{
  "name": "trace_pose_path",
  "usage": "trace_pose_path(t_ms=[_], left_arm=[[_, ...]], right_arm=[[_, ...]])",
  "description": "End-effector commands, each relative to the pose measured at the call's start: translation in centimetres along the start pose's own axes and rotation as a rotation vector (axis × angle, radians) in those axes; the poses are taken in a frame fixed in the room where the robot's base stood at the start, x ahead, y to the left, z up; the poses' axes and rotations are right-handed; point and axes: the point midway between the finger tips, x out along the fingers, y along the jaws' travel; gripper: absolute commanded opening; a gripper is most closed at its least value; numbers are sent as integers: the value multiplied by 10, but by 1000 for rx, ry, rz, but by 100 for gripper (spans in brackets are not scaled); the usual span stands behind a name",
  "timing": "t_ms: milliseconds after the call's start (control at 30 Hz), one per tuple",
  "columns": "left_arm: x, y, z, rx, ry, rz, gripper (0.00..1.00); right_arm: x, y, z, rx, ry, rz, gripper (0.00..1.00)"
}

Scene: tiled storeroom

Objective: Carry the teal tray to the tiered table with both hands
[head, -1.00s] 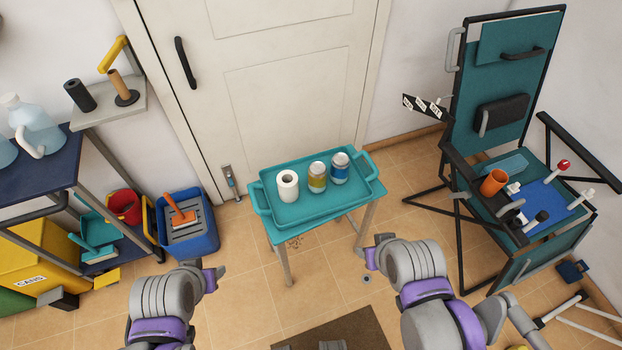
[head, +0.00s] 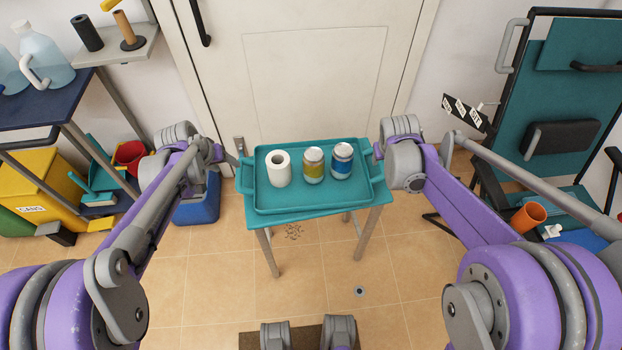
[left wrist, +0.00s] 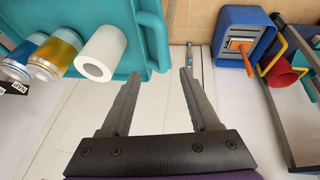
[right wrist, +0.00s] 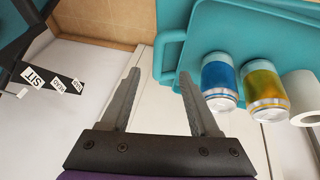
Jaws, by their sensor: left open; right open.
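The teal tray (head: 318,206) rests on a small teal-topped table (head: 262,217) in front of the door. It holds a white paper roll (head: 279,169), a yellow-labelled can (head: 313,165) and a blue-labelled can (head: 342,161), all upright. My left gripper (head: 233,161) is open and empty at the tray's left end; its open fingers (left wrist: 161,75) show apart from the tray in the left wrist view. My right gripper (head: 376,151) is at the right end; in the right wrist view its open fingers (right wrist: 158,73) are near the tray handle (right wrist: 171,52), contact unclear.
A tiered table with a dark blue top (head: 48,102) stands at the left. A blue bucket (head: 196,208), red bucket (head: 130,155) and yellow bin (head: 40,187) are near it. A teal folding chair (head: 560,100) stands at the right. The floor in front is mostly clear.

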Motion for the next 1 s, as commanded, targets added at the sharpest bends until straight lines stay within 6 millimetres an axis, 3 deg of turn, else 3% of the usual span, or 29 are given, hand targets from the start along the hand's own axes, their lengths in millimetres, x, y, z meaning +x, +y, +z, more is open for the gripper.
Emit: trace_pose_path(t_ms=[100, 567, 1000], left_arm=[[17, -5, -6, -6, -2, 6, 62], [24, -5, -7, -6, -2, 8, 62], [96, -5, -7, -5, -2, 8, 62]], right_arm=[[18, 1, -5, -6, -3, 7, 62], [25, 2, -7, -6, -4, 8, 62], [97, 3, -6, -6, -4, 8, 62]])
